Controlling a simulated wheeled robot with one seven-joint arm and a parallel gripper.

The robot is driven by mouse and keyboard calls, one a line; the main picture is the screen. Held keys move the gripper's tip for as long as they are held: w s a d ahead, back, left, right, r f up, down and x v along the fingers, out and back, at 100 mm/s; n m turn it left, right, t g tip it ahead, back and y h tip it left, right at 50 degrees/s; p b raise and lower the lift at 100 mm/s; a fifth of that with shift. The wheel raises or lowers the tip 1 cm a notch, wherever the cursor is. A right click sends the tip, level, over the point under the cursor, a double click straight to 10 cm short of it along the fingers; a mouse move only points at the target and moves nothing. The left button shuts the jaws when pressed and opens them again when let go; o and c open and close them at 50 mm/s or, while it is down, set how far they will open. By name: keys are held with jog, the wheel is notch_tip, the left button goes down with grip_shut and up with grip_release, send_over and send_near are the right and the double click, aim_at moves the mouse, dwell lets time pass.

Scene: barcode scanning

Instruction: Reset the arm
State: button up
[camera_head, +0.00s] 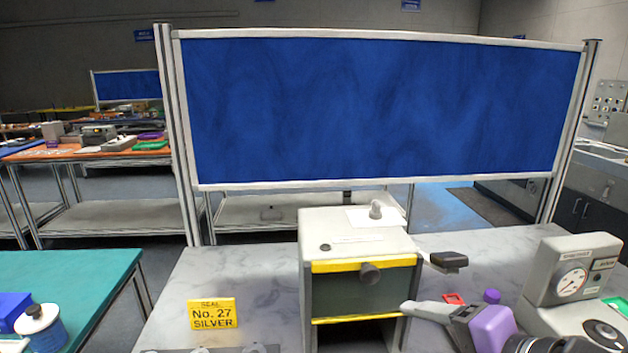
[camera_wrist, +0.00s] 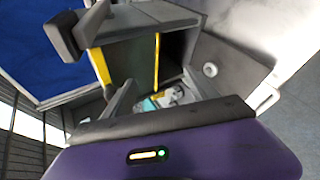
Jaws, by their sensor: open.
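My gripper (camera_head: 410,307) shows at the lower right of the head view, with a purple body and a light grey finger pointing left, close to the front right side of the cabinet box. In the wrist view my gripper (camera_wrist: 158,82) is open, its two grey fingers spread apart with nothing seen held between them. The box also shows beyond the fingers in the wrist view (camera_wrist: 140,62).
A gauge instrument (camera_head: 570,270) stands to the right of my gripper. A yellow sign (camera_head: 212,313) stands at left. A blue partition (camera_head: 375,110) rises behind.

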jog(key=w+a+r+m+t+y, duration=0.1)
jog(key=a+r+m+t+y, duration=0.15)
jog(key=a+m+t, duration=0.5)
jog(key=s+d+f+m+g+h, duration=0.25)
jog(key=s+f+m+h, duration=0.45)
jog(key=s+f+m, duration=0.8)
jog(key=s+d+f, duration=0.1)
jog(key=s+d, duration=0.2)
jog(key=s, duration=0.6)
jog(key=s+d+f+m, duration=0.1)
jog(key=s+d+f, duration=0.1)
jog(key=s, duration=0.7)
jog(key=shift+d+g, duration=0.4)
jog(key=shift+d, duration=0.4)
jog(key=shift+h, duration=0.25)
